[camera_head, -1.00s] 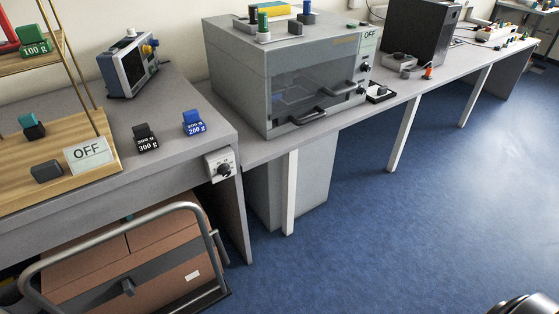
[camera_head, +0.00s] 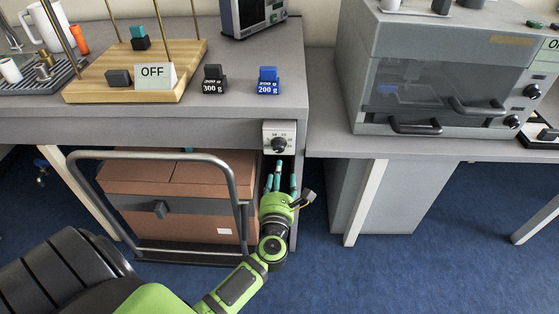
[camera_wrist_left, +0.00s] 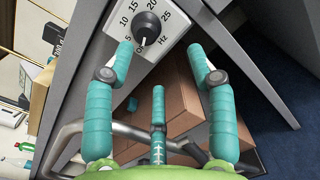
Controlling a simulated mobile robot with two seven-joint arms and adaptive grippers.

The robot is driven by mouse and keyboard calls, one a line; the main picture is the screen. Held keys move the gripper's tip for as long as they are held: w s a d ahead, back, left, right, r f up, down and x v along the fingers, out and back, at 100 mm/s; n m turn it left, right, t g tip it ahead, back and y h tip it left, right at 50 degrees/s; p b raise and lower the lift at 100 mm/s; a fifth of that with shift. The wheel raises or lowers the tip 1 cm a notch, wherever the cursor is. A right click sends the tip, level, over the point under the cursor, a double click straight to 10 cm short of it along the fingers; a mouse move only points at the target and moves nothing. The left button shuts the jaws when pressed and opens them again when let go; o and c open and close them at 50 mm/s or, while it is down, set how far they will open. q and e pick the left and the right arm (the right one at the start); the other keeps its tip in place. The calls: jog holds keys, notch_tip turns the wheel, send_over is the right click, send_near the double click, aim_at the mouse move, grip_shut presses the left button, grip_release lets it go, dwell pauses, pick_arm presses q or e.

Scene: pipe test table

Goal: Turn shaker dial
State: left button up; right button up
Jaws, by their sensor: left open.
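The dial (camera_head: 279,144) is a round black knob on a white panel on the front edge of the grey table. In the left wrist view the dial (camera_wrist_left: 147,27) has a scale marked in Hz, and its white mark points towards the 0 end. My left gripper (camera_head: 281,174) has teal fingers and is just below the panel, pointing up at it. In the left wrist view the fingers of my left gripper (camera_wrist_left: 160,58) are spread and empty. One fingertip overlaps the panel's edge there; I cannot tell whether it touches. My right gripper is not in view.
A cart with brown boxes (camera_head: 180,176) and a grey tube handle (camera_head: 160,155) stands under the table, close to my left gripper. A wooden stand (camera_head: 125,88) with an OFF sign (camera_head: 155,76) and two weights sit on top. A grey oven-like machine (camera_head: 385,45) stands right.

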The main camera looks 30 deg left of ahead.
aim_at(279, 150)
pick_arm(q)
jog(key=w+a+n, duration=0.1)
jog(key=w, duration=0.1)
jog(key=w+a+r+n, duration=0.1)
jog(key=w+a, duration=0.1)
jog(key=w+a+n, duration=0.1)
jog(key=w, duration=0.1)
jog(key=shift+a+r+y, duration=0.3)
jog(key=shift+y, duration=0.1)
grip_shut()
